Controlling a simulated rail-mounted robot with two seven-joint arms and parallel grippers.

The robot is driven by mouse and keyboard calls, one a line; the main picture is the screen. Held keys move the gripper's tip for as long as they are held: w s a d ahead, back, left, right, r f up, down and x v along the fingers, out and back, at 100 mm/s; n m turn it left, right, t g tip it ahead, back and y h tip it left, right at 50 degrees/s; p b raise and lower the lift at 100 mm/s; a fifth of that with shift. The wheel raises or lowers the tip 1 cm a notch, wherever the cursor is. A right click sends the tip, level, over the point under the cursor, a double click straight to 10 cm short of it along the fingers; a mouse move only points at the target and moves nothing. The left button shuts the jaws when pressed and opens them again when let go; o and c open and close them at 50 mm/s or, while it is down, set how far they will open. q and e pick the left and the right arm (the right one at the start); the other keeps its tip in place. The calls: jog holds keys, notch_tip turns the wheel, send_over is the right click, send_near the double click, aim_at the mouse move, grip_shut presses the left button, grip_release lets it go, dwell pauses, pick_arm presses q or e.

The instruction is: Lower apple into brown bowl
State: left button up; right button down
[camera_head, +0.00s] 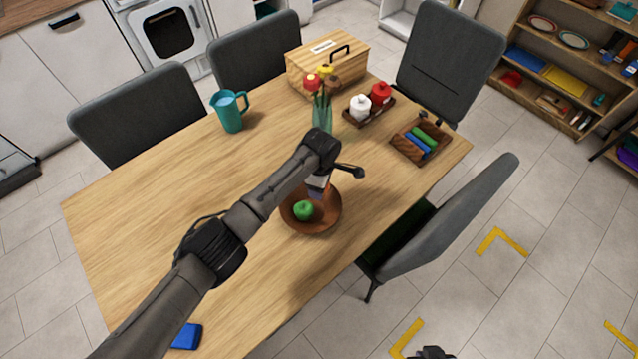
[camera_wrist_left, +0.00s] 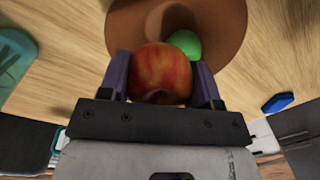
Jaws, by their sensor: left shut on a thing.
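A red and yellow apple (camera_wrist_left: 162,72) is between the fingers of my left gripper (camera_wrist_left: 163,85), which is shut on it. The brown bowl (camera_wrist_left: 228,22) lies beyond the apple in the wrist view, and a green fruit (camera_wrist_left: 184,43) is in it. In the head view my left gripper (camera_head: 320,186) is over the far part of the brown bowl (camera_head: 326,224), with the green fruit (camera_head: 303,210) inside. The held apple is mostly hidden there by my arm. A dark part at the bottom edge (camera_head: 430,353) may be my right gripper, too cut off to read.
A vase with flowers (camera_head: 322,112) stands behind the bowl. A tray with a white and a red jar (camera_head: 370,103), a wooden tray (camera_head: 420,142), a teal pitcher (camera_head: 229,111) and a wooden box (camera_head: 327,65) stand around.

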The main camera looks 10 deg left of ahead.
aim_at(319, 205)
pick_arm(q)
jog(key=shift+f, duration=0.2)
dwell(0.4)
jog(key=shift+f+b, duration=0.3)
jog(key=shift+f, duration=0.25)
jog(key=shift+f+b, duration=0.55)
jog(key=shift+f, duration=0.9)
jog(key=shift+f, duration=0.3)
jog(key=o, duration=1)
